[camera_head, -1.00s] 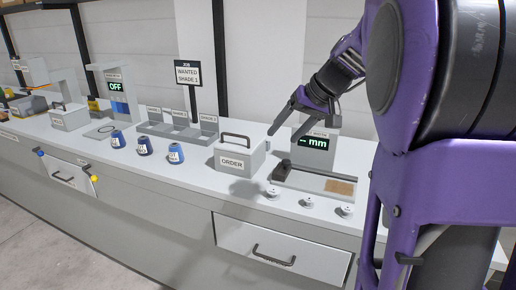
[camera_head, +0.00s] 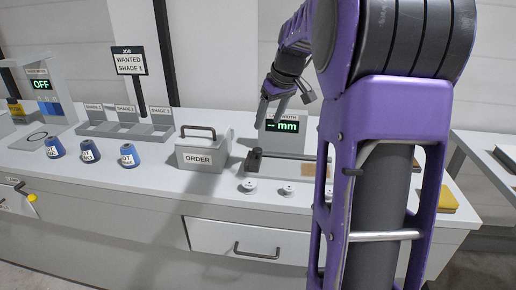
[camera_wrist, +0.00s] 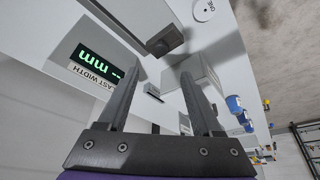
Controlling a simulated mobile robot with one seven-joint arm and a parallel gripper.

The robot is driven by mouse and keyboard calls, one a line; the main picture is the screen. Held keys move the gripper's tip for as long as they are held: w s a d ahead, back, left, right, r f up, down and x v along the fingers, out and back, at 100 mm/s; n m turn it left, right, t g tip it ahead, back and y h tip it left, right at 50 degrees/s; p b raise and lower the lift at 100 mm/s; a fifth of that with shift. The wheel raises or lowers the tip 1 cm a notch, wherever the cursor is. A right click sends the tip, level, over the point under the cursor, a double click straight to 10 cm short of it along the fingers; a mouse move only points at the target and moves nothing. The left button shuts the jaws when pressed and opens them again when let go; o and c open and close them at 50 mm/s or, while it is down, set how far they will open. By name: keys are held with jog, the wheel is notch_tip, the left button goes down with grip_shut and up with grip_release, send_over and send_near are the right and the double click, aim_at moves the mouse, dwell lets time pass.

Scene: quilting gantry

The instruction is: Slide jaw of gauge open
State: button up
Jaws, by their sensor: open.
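The gauge has a grey upright with a green "-- mm" display (camera_head: 283,126), which also shows upside down in the wrist view (camera_wrist: 88,62). Its dark jaw block (camera_head: 254,160) stands at the left end of the pale gauge bed, and it also shows in the wrist view (camera_wrist: 165,41). My gripper (camera_head: 268,119) is open and empty, above the jaw block and in front of the display's left side. Its fingers point down and do not touch the block. The right part of the gauge is hidden behind my arm.
A grey ORDER box (camera_head: 203,151) with a handle stands just left of the gauge. Several small white knobs (camera_head: 287,188) line the counter front. Blue cones (camera_head: 90,151) and a shade tray (camera_head: 130,132) are further left. A drawer (camera_head: 232,238) is below.

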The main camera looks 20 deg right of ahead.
aim_at(258, 149)
jog(key=b+x, duration=0.1)
jog(key=x, duration=1.1)
jog(key=shift+a+f, duration=0.1)
jog(key=shift+f, duration=0.1)
grip_shut()
dwell(0.9)
